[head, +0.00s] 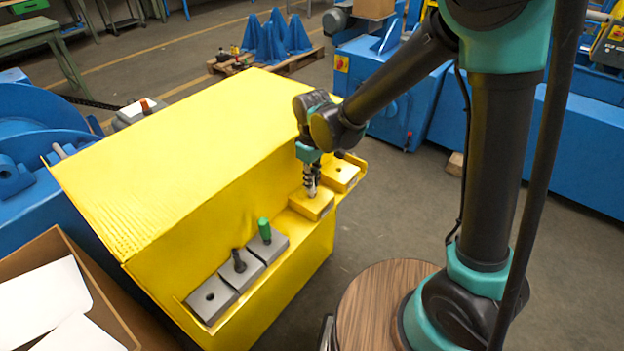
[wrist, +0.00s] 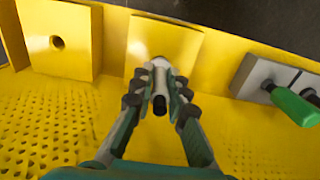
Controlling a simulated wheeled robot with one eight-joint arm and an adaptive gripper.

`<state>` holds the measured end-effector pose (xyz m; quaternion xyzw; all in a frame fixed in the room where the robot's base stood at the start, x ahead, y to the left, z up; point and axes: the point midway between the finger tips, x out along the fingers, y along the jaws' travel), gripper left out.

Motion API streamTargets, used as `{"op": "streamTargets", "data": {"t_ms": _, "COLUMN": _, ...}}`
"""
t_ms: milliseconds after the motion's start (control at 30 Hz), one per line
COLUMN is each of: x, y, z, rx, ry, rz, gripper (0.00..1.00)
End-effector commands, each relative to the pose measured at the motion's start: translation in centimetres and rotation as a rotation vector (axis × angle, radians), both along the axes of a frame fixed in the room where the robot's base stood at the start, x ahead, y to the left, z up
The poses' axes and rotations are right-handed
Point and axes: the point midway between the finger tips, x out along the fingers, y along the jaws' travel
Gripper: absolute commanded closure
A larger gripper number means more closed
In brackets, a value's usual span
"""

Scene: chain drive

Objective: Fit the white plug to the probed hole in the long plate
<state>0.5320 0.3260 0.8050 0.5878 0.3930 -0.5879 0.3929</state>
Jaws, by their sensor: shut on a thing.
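My gripper (wrist: 160,95) is shut on a plug (wrist: 160,65), a thin cylinder that looks white at its far end and dark at its near end. In the head view my gripper (head: 312,184) points down over a yellow plate (head: 317,210) on the ledge of the yellow housing. In the wrist view the plug's far end lies over this same plate (wrist: 185,45). Any hole there is hidden behind the plug and fingers, and I cannot tell whether the tip is in a hole or above it. I cannot tell which plate is the long one.
Another yellow plate (head: 342,172) has an open hole, clear in the wrist view (wrist: 57,43). Along the ledge stand a grey plate with a green plug (head: 264,229), one with a black plug (head: 239,262), and one with an empty hole (head: 211,297). The yellow housing (head: 170,150) rises behind.

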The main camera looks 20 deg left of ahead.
Motion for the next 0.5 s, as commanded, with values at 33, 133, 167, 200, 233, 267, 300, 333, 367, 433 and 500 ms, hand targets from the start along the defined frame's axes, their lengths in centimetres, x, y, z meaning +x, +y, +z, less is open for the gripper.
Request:
{"op": "streamTargets", "data": {"t_ms": 33, "x": 0.0, "y": 0.0, "z": -0.1, "rx": 0.000, "ry": 0.000, "rz": 0.000, "gripper": 1.00}}
{"op": "streamTargets", "data": {"t_ms": 133, "x": 0.0, "y": 0.0, "z": -0.4, "rx": 0.000, "ry": 0.000, "rz": 0.000, "gripper": 1.00}}
{"op": "streamTargets", "data": {"t_ms": 167, "x": 0.0, "y": 0.0, "z": -0.4, "rx": 0.000, "ry": 0.000, "rz": 0.000, "gripper": 1.00}}
{"op": "streamTargets", "data": {"t_ms": 200, "x": 0.0, "y": 0.0, "z": -0.5, "rx": 0.000, "ry": 0.000, "rz": 0.000, "gripper": 1.00}}
{"op": "streamTargets", "data": {"t_ms": 233, "x": 0.0, "y": 0.0, "z": -0.6, "rx": 0.000, "ry": 0.000, "rz": 0.000, "gripper": 1.00}}
{"op": "streamTargets", "data": {"t_ms": 267, "x": 0.0, "y": 0.0, "z": -0.7, "rx": 0.000, "ry": 0.000, "rz": 0.000, "gripper": 1.00}}
{"op": "streamTargets", "data": {"t_ms": 300, "x": 0.0, "y": 0.0, "z": -0.8, "rx": 0.000, "ry": 0.000, "rz": 0.000, "gripper": 1.00}}
{"op": "streamTargets", "data": {"t_ms": 333, "x": 0.0, "y": 0.0, "z": -0.8, "rx": 0.000, "ry": 0.000, "rz": 0.000, "gripper": 1.00}}
{"op": "streamTargets", "data": {"t_ms": 367, "x": 0.0, "y": 0.0, "z": -0.9, "rx": 0.000, "ry": 0.000, "rz": 0.000, "gripper": 1.00}}
{"op": "streamTargets", "data": {"t_ms": 433, "x": 0.0, "y": 0.0, "z": -1.0, "rx": 0.000, "ry": 0.000, "rz": 0.000, "gripper": 1.00}}
{"op": "streamTargets", "data": {"t_ms": 500, "x": 0.0, "y": 0.0, "z": -1.2, "rx": 0.000, "ry": 0.000, "rz": 0.000, "gripper": 1.00}}
